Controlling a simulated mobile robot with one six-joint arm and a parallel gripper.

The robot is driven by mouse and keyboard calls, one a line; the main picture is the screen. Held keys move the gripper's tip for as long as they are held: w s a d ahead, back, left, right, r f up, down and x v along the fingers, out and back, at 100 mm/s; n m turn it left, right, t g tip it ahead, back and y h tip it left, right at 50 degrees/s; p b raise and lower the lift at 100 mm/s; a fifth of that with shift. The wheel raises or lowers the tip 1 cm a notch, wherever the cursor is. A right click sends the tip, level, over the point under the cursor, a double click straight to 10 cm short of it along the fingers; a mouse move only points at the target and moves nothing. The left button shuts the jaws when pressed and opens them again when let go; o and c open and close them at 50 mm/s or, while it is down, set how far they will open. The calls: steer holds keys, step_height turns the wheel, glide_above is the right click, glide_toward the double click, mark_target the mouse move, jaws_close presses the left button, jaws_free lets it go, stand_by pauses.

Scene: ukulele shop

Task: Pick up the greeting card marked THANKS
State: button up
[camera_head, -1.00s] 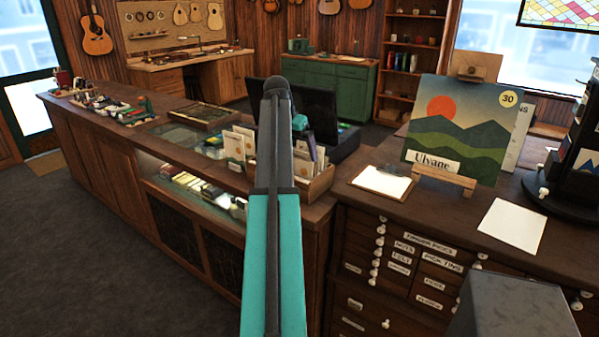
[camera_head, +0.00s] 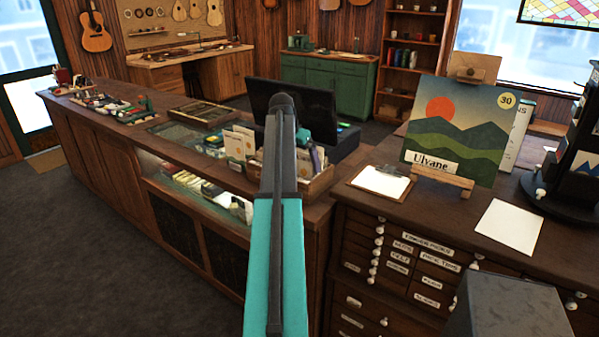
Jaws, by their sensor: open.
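A wooden box (camera_head: 317,187) of pale cards stands on the near end of the counter, partly behind my arm. Several cream cards (camera_head: 237,143) stand at its left side, some with small printed motifs. I cannot read THANKS on any card from here. My gripper (camera_head: 316,158) hangs low over the box beyond my raised arm, a teal wrist part showing above it. It is open; its fingertips are small and partly hidden by my arm and the cards. I cannot tell whether it touches a card.
A dark monitor (camera_head: 291,108) stands behind the box. To the right, the drawer cabinet top holds a clipboard (camera_head: 381,182), an Ulvane picture on an easel (camera_head: 456,135), a white sheet (camera_head: 509,226) and a dark rack (camera_head: 572,170). Open dark floor (camera_head: 70,230) lies at the left.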

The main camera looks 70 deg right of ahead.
steer(key=c, duration=0.7)
steer(key=shift+r, duration=0.15)
steer(key=shift+r+b, duration=1.35)
steer(key=shift+r, duration=3.55)
